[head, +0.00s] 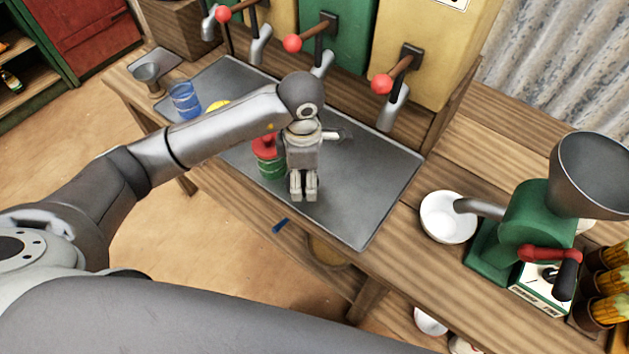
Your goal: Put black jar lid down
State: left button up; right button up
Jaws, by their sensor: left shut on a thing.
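My left gripper (304,188) points down over the grey metal tray (365,205) on the wooden counter. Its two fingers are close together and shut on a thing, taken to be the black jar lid. The lid itself cannot be made out; the fingers hide it. I cannot tell whether the fingertips touch the tray. A green container (271,169) with a red top stands just left of the gripper, partly behind it. My right gripper is not in view.
Dispensers with red-knobbed levers (382,84) line the tray's back. A blue cup (185,100) and a yellow thing (217,105) are at left. A white bowl (447,217) and green grinder (520,222) stand at right. The tray's right part is clear.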

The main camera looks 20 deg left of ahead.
pick_arm(q)
jog(key=shift+w+d+f, duration=0.3)
jog(key=shift+d+f, duration=0.05)
jog(key=shift+f, duration=0.2)
jog(key=shift+w+d+f, duration=0.25)
jog(key=shift+d+f, duration=0.05)
jog(key=shift+f, duration=0.2)
jog(key=f+p, duration=0.1)
jog(key=f, duration=0.2)
jog(key=shift+d+p, duration=0.2)
jog(key=shift+p, duration=0.15)
jog(key=shift+w+f, duration=0.1)
jog(key=shift+f, duration=0.1)
jog(key=shift+f, duration=0.1)
jog(key=shift+f, duration=0.15)
jog(key=o, duration=0.8)
